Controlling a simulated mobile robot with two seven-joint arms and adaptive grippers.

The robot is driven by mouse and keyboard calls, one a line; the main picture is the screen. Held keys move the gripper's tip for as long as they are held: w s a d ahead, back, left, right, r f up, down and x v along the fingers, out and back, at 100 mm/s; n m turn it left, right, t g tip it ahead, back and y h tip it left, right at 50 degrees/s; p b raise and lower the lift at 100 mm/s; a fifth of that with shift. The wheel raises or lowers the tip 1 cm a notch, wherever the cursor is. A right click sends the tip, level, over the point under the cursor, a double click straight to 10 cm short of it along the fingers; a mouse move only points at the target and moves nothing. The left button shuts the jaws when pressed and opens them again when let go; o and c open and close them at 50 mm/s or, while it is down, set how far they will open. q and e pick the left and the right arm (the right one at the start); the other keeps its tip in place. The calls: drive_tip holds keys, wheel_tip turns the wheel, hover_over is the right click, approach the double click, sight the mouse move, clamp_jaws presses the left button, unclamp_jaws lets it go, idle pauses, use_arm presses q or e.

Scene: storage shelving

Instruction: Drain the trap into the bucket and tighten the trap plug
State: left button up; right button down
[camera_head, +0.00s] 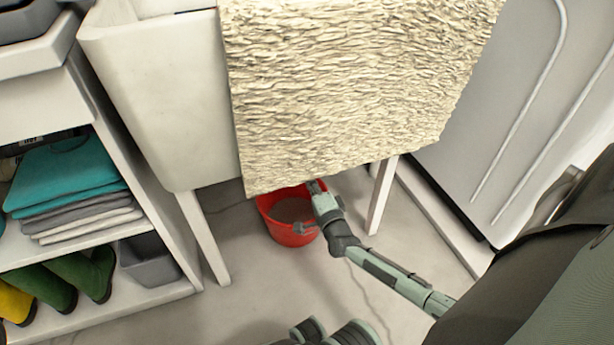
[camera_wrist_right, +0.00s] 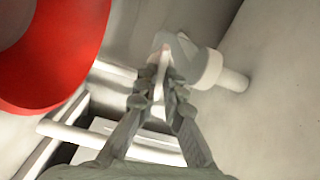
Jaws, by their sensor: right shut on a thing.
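The red bucket (camera_head: 286,232) stands on the floor under the sink; a greyish surface shows inside it. Its red side fills the upper left of the right wrist view (camera_wrist_right: 75,55). My right gripper (camera_head: 314,187) reaches in over the bucket's right rim in the head view. In the wrist view its fingers (camera_wrist_right: 161,82) are shut on a small pale piece, which seems to be the trap plug (camera_wrist_right: 158,66). A pale round pipe fitting (camera_wrist_right: 206,68) is just right of the fingertips. The trap is hidden in the head view behind the hanging cloth.
A rough cream cloth (camera_head: 350,80) hangs over the white sink (camera_head: 165,100). White legs (camera_head: 382,195) stand close to my right arm. A shelf unit (camera_head: 165,275) with folded towels and boots is on the left. A white appliance (camera_head: 500,90) stands on the right.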

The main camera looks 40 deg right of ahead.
drive_tip(key=shift+m, duration=0.8)
drive_tip(key=c, duration=1.6)
unclamp_jaws()
drive_tip(key=shift+c, duration=0.2)
drive_tip(key=v, duration=1.2)
